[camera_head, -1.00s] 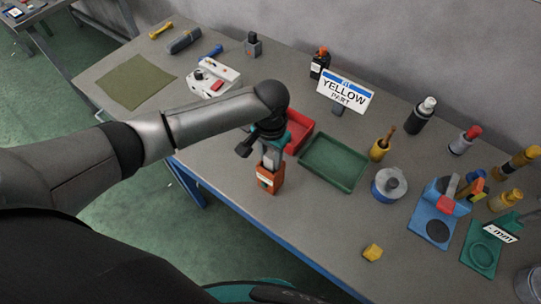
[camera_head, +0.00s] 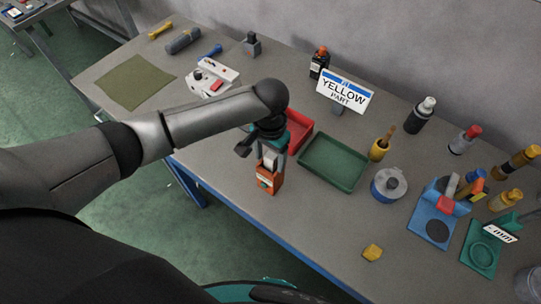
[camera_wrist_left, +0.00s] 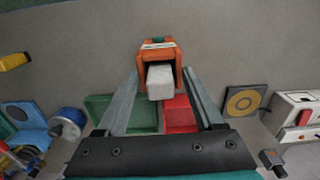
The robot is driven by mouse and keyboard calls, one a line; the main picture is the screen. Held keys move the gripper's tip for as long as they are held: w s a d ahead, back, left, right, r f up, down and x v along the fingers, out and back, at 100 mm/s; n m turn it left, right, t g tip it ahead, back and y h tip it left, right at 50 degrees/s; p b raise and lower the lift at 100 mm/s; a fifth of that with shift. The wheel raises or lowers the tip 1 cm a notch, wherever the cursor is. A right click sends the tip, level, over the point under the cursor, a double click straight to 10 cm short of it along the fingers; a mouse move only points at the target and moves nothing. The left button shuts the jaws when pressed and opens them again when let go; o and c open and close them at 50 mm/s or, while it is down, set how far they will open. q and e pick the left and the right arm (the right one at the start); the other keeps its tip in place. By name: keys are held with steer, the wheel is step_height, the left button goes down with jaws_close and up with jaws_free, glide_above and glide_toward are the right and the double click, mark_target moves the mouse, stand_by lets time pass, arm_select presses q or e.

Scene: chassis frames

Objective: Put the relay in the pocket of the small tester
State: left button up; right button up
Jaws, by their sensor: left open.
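The orange small tester (camera_head: 268,184) stands upright near the front edge of the bench. It also shows at the top middle of the left wrist view (camera_wrist_left: 159,52). A pale grey block, apparently the relay (camera_wrist_left: 160,82), sits at the tester's dark pocket, its end sticking out. It also shows in the head view (camera_head: 270,161). How deep it sits cannot be told. My left gripper (camera_head: 269,158) is open just above the tester. In the left wrist view its fingers (camera_wrist_left: 160,80) stand apart on both sides of the relay, with gaps. My right gripper is not in view.
A red tray (camera_head: 297,131) and a green tray (camera_head: 334,163) lie just behind the tester. A yellow block (camera_head: 372,253) and a round blue-grey tin (camera_head: 389,186) are to the right. A sign reading YELLOW PART (camera_head: 345,92) stands behind.

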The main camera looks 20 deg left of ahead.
mark_target(270, 156)
arm_select(q)
step_height(270, 156, up, 12)
steer(key=shift+f+p, duration=0.15)
steer(key=shift+p, duration=0.3)
